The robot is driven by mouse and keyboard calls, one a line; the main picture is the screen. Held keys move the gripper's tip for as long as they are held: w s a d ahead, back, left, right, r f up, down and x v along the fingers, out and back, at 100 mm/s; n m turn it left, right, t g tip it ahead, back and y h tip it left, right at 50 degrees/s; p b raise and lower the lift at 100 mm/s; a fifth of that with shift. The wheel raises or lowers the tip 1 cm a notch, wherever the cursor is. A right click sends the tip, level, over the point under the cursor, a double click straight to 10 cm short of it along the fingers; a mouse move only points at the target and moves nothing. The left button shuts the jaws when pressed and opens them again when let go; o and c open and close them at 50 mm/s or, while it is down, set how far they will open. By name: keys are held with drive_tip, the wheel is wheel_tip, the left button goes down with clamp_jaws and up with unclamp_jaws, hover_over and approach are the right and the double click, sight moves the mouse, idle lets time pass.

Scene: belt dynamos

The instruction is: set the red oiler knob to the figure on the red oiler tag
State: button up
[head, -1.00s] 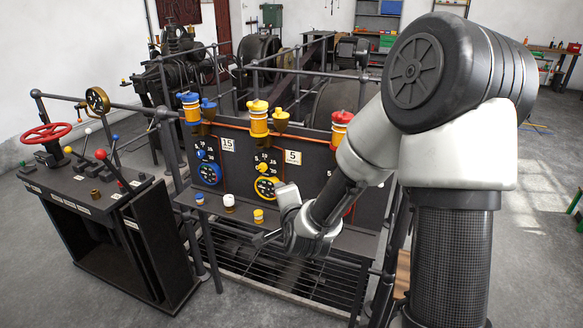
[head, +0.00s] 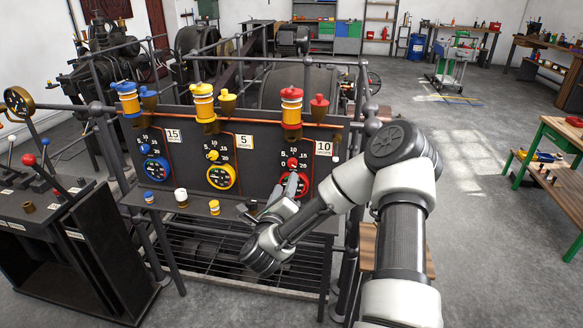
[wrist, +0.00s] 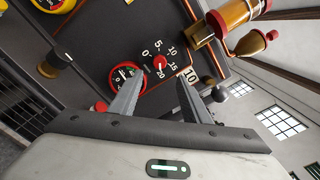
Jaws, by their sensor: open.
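The red oiler knob (head: 292,163) sits on the right-hand dark panel, at the centre of a scale running 0 to 20. It also shows in the wrist view (wrist: 160,62); its pointer is too small to read surely. The red oiler tag (head: 323,148) reads 10, beside the scale; the wrist view shows it tilted (wrist: 190,78). My gripper (wrist: 175,82) is open and empty, its fingers pointing at the red panel. In the wrist view the knob shows between and beyond the fingertips, apart from them. In the head view my fingers (head: 297,186) are just below the knob.
A red gauge (wrist: 127,77) lies below the knob, partly hidden by a finger. The red oiler cup (head: 291,105) stands above. The yellow knob (head: 213,155) and blue knob (head: 145,149) are to the left.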

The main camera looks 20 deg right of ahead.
sight(292, 165)
drive_tip(key=x, duration=1.1)
drive_tip(key=c, duration=1)
drive_tip(key=shift+c, duration=0.2)
